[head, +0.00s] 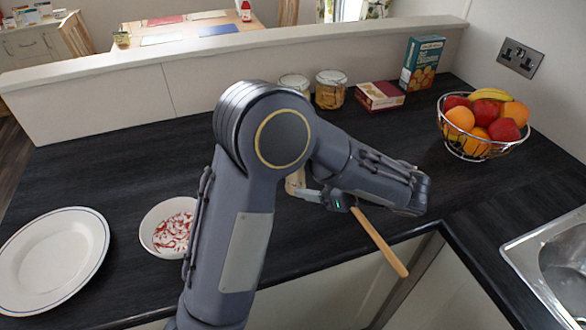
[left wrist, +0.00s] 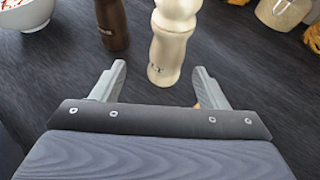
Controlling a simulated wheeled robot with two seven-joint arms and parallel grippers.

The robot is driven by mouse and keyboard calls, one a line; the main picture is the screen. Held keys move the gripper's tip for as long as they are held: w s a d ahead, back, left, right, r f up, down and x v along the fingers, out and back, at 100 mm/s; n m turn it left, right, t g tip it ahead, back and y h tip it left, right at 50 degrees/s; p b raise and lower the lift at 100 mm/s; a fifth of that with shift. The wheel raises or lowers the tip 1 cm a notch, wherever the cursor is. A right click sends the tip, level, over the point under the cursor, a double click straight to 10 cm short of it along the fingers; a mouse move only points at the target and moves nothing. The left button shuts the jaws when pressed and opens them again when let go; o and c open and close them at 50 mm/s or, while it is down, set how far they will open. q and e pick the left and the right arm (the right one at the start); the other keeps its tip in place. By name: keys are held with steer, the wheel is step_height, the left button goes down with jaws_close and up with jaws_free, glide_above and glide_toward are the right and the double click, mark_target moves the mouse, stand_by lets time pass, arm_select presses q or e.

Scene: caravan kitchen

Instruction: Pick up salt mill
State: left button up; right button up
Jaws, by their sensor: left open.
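The cream salt mill (left wrist: 172,45) stands upright on the dark worktop in the left wrist view, just beyond and between my left fingertips. A small cream part of it (head: 295,181) shows in the head view; my arm hides the rest. A dark brown mill (left wrist: 113,24) stands to its left in the wrist view. My left gripper (left wrist: 160,70) is open and low over the worktop, its fingers pointing at the salt mill's lower body. In the head view the left gripper (head: 312,194) is partly hidden by my arm. My right gripper is not in view.
A wooden utensil handle (head: 382,243) sticks out past the worktop's front edge by my wrist. A bowl (head: 172,228) and plate (head: 52,262) lie left. Jars (head: 330,90), boxes (head: 380,96) and a fruit basket (head: 482,125) stand behind; a sink (head: 560,262) is right.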

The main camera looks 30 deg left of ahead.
arm_select(q)
steer(key=shift+w+d+m, duration=0.1)
steer(key=shift+w+m, duration=0.2)
steer(key=shift+w, duration=0.05)
steer(key=shift+w+a+f, duration=0.15)
steer(key=shift+a, duration=0.1)
steer(key=x, duration=0.7)
steer(key=shift+p, duration=0.35)
steer(key=c, duration=1.3)
steer(key=shift+o, duration=0.2)
steer(key=shift+r, duration=0.75)
steer(key=s+d+r, duration=0.7)
steer(key=s+r, duration=0.4)
steer(key=s, duration=0.1)
steer(key=shift+d+r, duration=0.25)
steer(key=shift+d, duration=0.1)
